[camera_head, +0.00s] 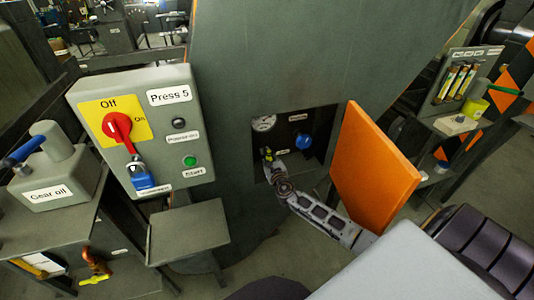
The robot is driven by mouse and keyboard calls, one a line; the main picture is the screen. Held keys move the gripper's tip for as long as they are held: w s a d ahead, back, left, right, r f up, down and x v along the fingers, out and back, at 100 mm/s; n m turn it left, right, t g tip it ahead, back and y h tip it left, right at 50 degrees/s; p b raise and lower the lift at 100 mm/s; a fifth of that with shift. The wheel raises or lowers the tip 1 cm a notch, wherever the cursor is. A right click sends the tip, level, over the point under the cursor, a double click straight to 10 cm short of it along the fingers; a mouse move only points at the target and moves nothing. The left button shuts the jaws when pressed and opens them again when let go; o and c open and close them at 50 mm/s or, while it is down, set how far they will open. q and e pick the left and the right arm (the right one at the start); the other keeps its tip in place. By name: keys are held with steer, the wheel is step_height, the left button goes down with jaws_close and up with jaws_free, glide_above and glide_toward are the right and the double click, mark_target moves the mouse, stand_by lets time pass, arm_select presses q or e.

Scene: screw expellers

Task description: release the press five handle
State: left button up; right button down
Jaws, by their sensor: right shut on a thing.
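An open recess (323,165) in the grey press body holds a round gauge (264,123), a blue knob (304,141) and a small yellow handle (269,154). My right gripper (271,160) reaches into the recess from the lower right and is shut on the handle. Its fingers hide part of the handle, so its exact angle is hard to tell. The Press 5 control box (140,130) is to the left, with a red switch (118,128), a blue padlock (143,177) and a green Start button (190,161). My left gripper is not in view.
An orange door (374,168) stands open just right of the recess, close to my right arm. A small grey shelf (188,232) sits below the control box. A Gear oil can (49,175) stands at the left. A rack of cylinders (458,83) is at the far right.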

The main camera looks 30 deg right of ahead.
steer(key=shift+s+f+n, duration=0.1)
steer(key=shift+f+n, duration=0.1)
steer(key=shift+n, duration=0.2)
steer(key=shift+a, duration=0.1)
steer(key=c, duration=1.7)
jaws_free()
steer(key=shift+o, duration=1.1)
steer(key=shift+s+r, duration=0.1)
steer(key=shift+r, duration=0.1)
steer(key=v, duration=1.2)
